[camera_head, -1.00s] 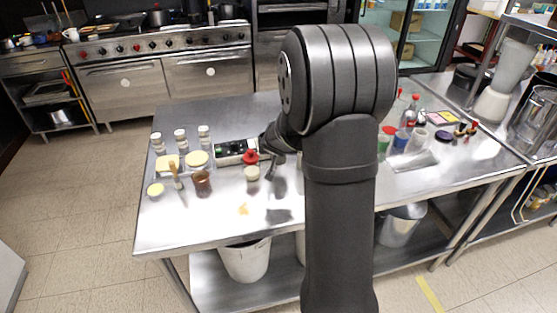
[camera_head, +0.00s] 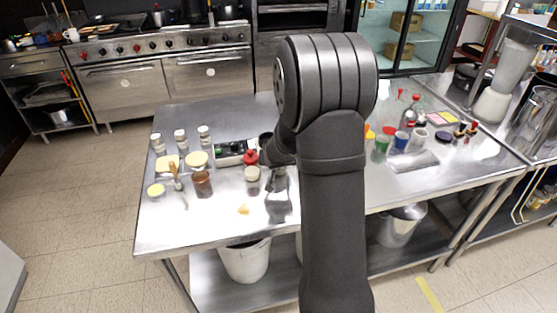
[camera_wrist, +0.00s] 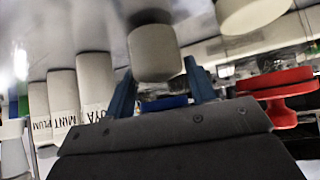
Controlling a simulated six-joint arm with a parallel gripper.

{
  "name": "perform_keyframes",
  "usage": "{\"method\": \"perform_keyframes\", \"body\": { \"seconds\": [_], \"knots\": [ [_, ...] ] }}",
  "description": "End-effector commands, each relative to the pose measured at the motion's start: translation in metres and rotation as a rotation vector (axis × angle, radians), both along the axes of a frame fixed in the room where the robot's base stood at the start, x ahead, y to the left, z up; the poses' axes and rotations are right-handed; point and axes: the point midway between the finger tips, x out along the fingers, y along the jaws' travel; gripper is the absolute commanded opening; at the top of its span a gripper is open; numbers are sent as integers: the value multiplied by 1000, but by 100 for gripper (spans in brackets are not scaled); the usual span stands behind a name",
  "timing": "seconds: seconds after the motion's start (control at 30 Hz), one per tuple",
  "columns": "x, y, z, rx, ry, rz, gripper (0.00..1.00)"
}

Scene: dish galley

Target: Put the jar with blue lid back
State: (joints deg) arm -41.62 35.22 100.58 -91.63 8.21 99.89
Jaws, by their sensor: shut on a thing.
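In the wrist view, the two blue fingers of my gripper (camera_wrist: 164,75) are shut on a grey-white, rounded jar (camera_wrist: 155,50). A blue patch (camera_wrist: 163,103) shows between the fingers beside the jar; I cannot tell whether it is the jar's lid or something behind. In the head view my arm hides most of the gripper, which is low over the middle of the steel table (camera_head: 215,225). I cannot tell whether the held jar touches the table.
A white jar (camera_head: 252,174) and a red-topped thing (camera_head: 251,157) stand close left of my gripper. Labelled white bottles (camera_wrist: 62,100) show in the wrist view. A brown jar (camera_head: 202,184) stands further left. Cups, including a blue one (camera_head: 401,140), crowd the right.

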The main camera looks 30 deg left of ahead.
Motion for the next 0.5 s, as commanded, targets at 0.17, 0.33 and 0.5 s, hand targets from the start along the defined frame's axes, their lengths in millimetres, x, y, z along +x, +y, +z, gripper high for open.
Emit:
{"method": "perform_keyframes", "body": {
  "seconds": [0.17, 0.33, 0.5],
  "knots": [
    [0, 0, 0, 1, -1, 0, 15],
    [0, 0, -4, -1, -1, 0, 15],
    [0, 0, -3, 0, 1, -1, 73]
  ]
}}
